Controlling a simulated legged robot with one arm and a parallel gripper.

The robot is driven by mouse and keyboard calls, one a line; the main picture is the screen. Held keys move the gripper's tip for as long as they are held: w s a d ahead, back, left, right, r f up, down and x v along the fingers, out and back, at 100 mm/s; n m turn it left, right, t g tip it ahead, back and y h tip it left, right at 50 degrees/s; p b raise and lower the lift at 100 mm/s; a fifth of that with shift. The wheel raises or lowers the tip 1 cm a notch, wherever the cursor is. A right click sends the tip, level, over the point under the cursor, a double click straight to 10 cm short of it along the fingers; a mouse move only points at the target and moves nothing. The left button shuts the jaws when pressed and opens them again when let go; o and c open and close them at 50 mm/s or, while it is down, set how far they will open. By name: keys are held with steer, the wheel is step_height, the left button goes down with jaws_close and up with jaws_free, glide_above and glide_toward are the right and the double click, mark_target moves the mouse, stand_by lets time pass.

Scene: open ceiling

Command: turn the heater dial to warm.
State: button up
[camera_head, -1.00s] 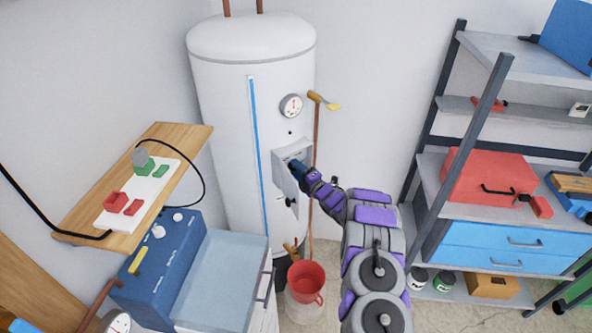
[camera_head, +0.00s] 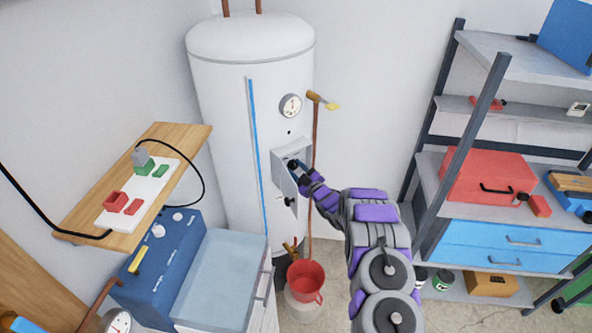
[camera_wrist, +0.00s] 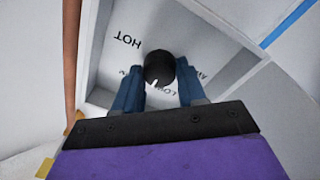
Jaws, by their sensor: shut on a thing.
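The heater (camera_head: 225,110) is a tall white tank on the left side of the head view. An open box (camera_head: 281,180) on its front holds the dial. In the wrist view the dial (camera_wrist: 159,66) is a round black knob with a white mark, which points down in the picture, near the lettering LOW. HOT is printed at upper left; other labels are partly hidden by my fingers. My gripper (camera_wrist: 160,88), also in the head view (camera_head: 293,165), reaches into the box, its blue fingers shut on the dial from both sides.
A gauge (camera_head: 290,106) and a copper pipe (camera_head: 314,140) are close to the box. A red bucket (camera_head: 305,280) stands below. A shelf rack (camera_head: 440,180) is at right, and a wooden shelf (camera_head: 190,133) with a power strip is at left.

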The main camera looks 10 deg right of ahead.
steer(key=m, duration=0.3)
steer(key=m+h+p, duration=0.1)
steer(key=m, duration=0.3)
steer(key=shift+s+f, duration=0.1)
steer(key=shift+f, duration=0.1)
stand_by(0.4)
steer(key=o, duration=1)
steer(key=shift+o, duration=0.3)
steer(key=shift+r, duration=0.15)
steer(key=shift+d, duration=0.1)
steer(key=v, duration=1.7)
